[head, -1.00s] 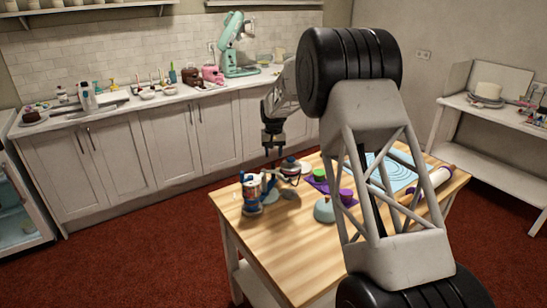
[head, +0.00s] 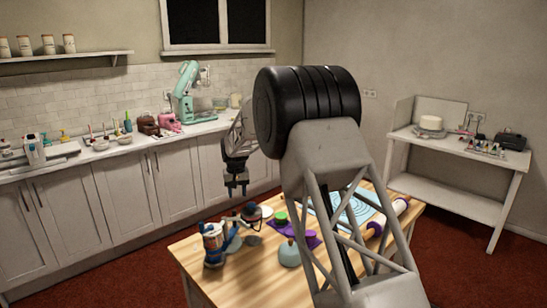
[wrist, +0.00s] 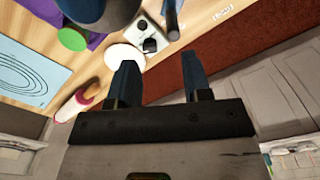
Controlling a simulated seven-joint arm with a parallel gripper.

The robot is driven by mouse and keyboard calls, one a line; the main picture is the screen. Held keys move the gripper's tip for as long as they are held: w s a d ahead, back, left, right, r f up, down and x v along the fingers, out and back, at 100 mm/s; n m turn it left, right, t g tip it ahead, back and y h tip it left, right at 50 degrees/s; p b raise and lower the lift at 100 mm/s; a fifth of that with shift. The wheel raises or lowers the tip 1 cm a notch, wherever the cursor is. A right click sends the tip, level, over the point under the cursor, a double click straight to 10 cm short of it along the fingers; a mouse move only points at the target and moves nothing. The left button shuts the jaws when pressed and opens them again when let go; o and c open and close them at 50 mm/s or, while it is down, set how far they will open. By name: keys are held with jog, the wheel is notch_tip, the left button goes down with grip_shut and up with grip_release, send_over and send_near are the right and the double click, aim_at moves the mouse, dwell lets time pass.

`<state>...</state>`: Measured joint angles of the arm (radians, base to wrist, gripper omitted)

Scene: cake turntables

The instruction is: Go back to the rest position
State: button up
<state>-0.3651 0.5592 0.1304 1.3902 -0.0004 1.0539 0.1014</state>
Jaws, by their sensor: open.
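My gripper (head: 236,187) hangs in the air beyond the wooden table's back left edge in the head view, its fingers pointing down. In the wrist view my gripper (wrist: 155,75) shows two dark blue fingers spread apart with nothing between them. It is clear of the things on the table (head: 190,254). My arm covers part of the table's right side.
A counter (head: 85,155) runs behind. Red floor lies between.

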jog(key=s+d+r+m+t, duration=0.1)
jog(key=s+d+r, duration=0.9)
jog(key=s+d, duration=0.3)
jog(key=s+d+r+m, duration=0.1)
jog(key=s+d+r, duration=0.9)
jog(key=s, duration=0.5)
jog(key=s+d+f, duration=0.2)
jog(key=s+d, duration=0.2)
jog(key=s, duration=0.8)
jog(key=s+d+f+t, duration=0.1)
jog(key=s+d, duration=0.3)
jog(key=s, duration=0.8)
jog(key=s+d+f+m, duration=0.1)
jog(key=s+d+f, duration=0.2)
jog(key=s, duration=0.9)
jog(key=shift+d, duration=1.1)
